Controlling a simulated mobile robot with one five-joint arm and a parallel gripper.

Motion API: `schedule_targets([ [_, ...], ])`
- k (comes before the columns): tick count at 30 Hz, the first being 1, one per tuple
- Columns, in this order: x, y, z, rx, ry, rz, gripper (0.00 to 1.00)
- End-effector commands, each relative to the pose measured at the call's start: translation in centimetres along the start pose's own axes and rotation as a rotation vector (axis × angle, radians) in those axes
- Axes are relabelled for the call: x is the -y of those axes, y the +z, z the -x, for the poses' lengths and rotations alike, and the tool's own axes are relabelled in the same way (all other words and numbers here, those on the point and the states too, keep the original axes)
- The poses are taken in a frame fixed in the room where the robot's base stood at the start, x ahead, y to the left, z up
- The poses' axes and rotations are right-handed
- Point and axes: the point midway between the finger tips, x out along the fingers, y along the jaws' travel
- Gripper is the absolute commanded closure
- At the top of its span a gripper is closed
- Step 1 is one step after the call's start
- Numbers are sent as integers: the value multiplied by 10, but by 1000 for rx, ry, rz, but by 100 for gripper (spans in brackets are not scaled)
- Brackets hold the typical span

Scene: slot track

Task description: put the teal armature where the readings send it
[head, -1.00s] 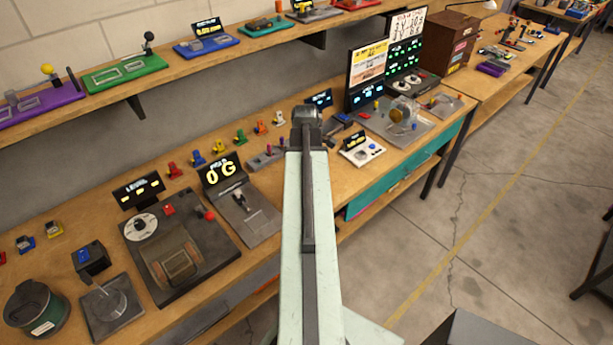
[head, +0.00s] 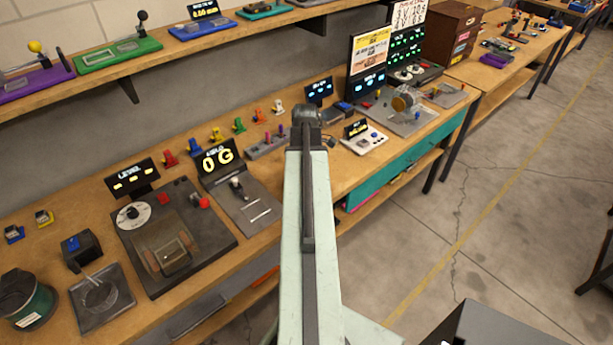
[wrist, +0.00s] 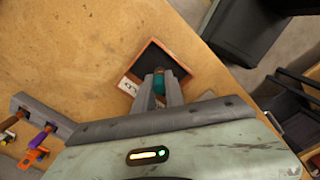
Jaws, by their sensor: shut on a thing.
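In the wrist view my gripper (wrist: 159,76) is shut on the small teal armature (wrist: 159,85), which has a brownish end. They are over a square wooden-rimmed tray (wrist: 184,74) with a dark inside and a white label on its near left side. I cannot tell whether the armature touches the tray. In the head view my arm hides the gripper and the armature. Reading displays show there: a LEVEL panel (head: 132,178), a panel reading 0 G (head: 217,157), and a tall screen with green figures (head: 407,45).
The wooden bench (head: 60,190) carries a dark winding device (head: 172,238), several coloured clips, a white meter (head: 365,139) and a grey motor plate (head: 400,118). A shelf (head: 150,58) runs above. In the wrist view a grey holder with purple and orange pieces (wrist: 42,140) lies left.

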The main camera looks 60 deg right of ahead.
Motion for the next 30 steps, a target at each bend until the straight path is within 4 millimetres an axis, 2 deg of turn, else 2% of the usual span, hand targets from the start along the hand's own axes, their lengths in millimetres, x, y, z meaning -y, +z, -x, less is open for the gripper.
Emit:
schedule_targets([
  [12,0,0,-4,0,0,-1,100],
  [13,0,1,-4,0,0,-1,80],
  [15,0,1,-4,0,0,-1,61],
  [25,0,1,-3,0,0,-2,60],
  [30,0,1,11,0,0,-1,60],
])
